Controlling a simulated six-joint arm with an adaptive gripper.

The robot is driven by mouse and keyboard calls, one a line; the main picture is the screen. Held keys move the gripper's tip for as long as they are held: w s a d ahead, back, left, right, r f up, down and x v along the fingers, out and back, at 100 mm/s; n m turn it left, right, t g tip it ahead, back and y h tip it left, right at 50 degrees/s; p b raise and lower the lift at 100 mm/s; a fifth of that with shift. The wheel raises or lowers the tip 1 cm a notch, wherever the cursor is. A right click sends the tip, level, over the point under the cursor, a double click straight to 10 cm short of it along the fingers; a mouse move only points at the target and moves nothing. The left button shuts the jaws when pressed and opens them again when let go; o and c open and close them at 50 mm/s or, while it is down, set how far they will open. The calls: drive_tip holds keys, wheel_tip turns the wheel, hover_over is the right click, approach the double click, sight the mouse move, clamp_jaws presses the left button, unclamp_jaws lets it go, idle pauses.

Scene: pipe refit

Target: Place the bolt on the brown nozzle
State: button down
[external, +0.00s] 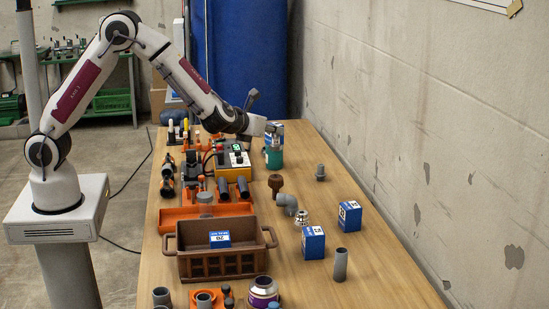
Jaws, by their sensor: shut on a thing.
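The brown nozzle (276,184) stands on the wooden table in the external view, right of the yellow box. My gripper (270,133) is over the far part of the table, behind and above the nozzle, apart from it. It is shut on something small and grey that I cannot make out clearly. A teal canister (274,158) is directly below the fingers; I cannot tell whether they touch it. A grey bolt-like piece (320,172) stands right of the nozzle; I cannot tell if it is the bolt.
A grey elbow pipe (287,203) and a silver fitting (302,217) are close in front of the nozzle. Blue boxes (313,243) and a grey tube (341,265) stand at right. A brown crate (221,262) and an orange tray (180,218) fill the left.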

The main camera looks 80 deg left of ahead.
sight(274, 145)
drive_tip(key=shift+f, duration=2.5)
drive_tip(key=shift+f, duration=1.9)
drive_tip(key=shift+f, duration=0.1)
drive_tip(key=c, duration=2)
unclamp_jaws()
drive_tip(key=shift+s+d+r, duration=0.25)
drive_tip(key=shift+s+d, duration=0.05)
drive_tip(key=v, duration=1.1)
drive_tip(key=shift+r, duration=0.1)
